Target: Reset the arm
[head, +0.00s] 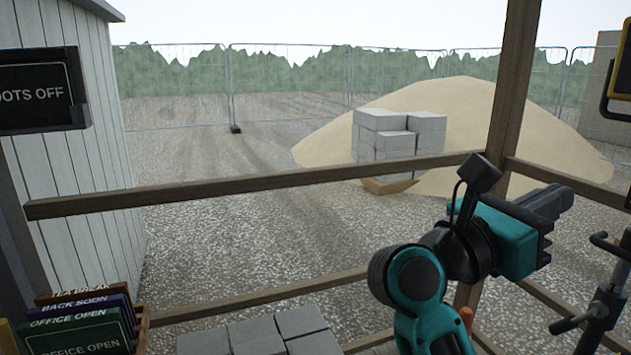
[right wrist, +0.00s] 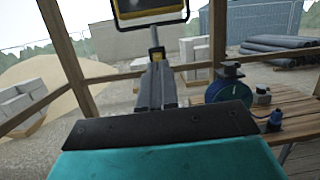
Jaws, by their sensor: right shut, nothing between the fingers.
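My right arm, teal and black, rises from the bottom right of the head view. Its gripper (head: 562,200) is raised in front of the wooden post and points to the right, shut and empty. In the right wrist view the closed dark fingers (right wrist: 160,82) point away over the teal housing, with nothing between them. My left gripper is in neither view.
Wooden rails (head: 250,187) and a post (head: 513,90) stand close to the right arm. A crate of signs (head: 142,325) and grey blocks (head: 255,332) are low in front. A yellow-framed lamp (right wrist: 150,10) and a bench (right wrist: 298,112) with a blue reel (right wrist: 228,98) lie beyond the right gripper.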

